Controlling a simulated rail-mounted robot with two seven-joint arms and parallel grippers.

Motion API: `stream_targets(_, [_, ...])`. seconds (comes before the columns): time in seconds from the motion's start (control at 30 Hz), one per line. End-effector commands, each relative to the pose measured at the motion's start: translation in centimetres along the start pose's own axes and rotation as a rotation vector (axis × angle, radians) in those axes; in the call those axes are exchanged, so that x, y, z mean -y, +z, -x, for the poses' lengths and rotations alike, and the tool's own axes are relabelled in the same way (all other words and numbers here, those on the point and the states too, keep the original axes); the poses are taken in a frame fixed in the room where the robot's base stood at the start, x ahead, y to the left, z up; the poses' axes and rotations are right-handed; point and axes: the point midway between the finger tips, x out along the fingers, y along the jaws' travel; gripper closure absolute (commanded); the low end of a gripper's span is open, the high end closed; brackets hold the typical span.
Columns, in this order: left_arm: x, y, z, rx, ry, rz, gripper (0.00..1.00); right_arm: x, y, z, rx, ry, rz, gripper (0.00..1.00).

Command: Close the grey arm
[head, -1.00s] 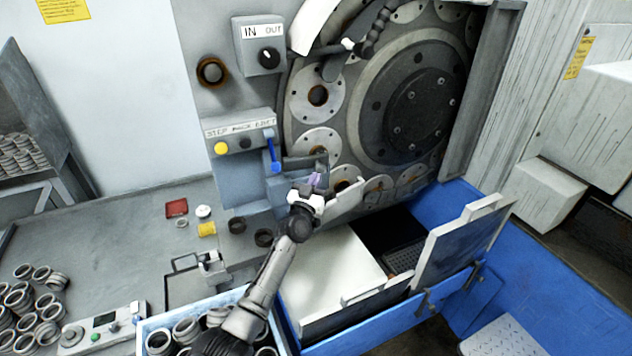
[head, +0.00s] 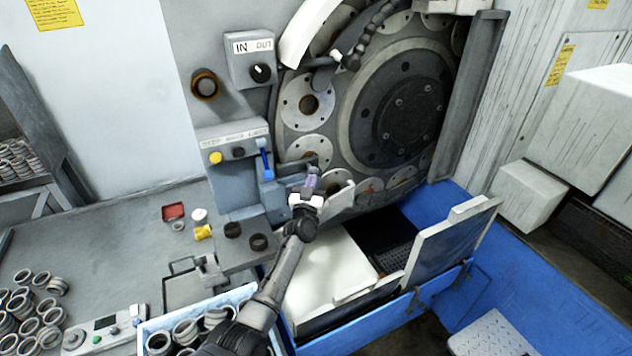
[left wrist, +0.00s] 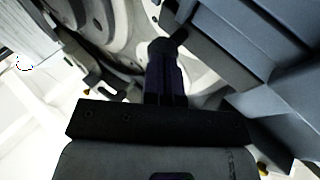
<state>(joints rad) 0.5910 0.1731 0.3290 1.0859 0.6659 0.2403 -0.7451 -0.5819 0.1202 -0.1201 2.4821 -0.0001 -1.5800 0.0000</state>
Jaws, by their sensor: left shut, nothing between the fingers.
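The grey arm (head: 297,165) seems to be the short grey piece reaching right from the control block, beside the blue lever and in front of the big round disc (head: 399,108). My left gripper (head: 310,178) is right at it, shut and empty, and partly covers it. I cannot tell whether they touch. In the left wrist view the closed fingers (left wrist: 165,78) point up the picture, just left of a large grey blocky part (left wrist: 245,45). My right gripper is not in view.
The blue lever (head: 265,160) and control block stand left of my gripper. A pale, tray-like cover (head: 325,268) lies below, with an open blue-sided bin beside it. A box of rings (head: 190,330) is under my forearm.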

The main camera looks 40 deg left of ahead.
Motion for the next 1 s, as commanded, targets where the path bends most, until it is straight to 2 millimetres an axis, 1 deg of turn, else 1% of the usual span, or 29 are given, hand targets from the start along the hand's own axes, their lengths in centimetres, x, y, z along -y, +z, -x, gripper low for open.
stream_targets(0.37, [0.1, 0.2, 0.0, 0.003, -0.004, -0.003, 1.0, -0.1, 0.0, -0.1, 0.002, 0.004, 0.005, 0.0])
stream_targets(0.53, [-0.1, 0.0, 0.8, 0.004, 0.001, -0.002, 1.0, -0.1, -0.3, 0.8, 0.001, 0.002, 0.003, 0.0])
stream_targets(0.7, [-0.5, 0.1, 3.3, 0.007, 0.011, 0.001, 1.0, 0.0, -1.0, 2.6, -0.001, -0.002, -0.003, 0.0])
stream_targets(0.77, [-0.5, 0.5, 4.7, 0.006, 0.011, 0.004, 1.0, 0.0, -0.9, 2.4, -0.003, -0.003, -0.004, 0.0])
stream_targets(0.9, [-0.4, 0.6, 7.6, 0.006, 0.01, 0.004, 1.0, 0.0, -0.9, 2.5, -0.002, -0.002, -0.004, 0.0])
stream_targets(1.0, [-0.3, 0.6, 9.3, 0.006, 0.01, 0.002, 1.0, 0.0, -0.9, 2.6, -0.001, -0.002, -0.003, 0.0])
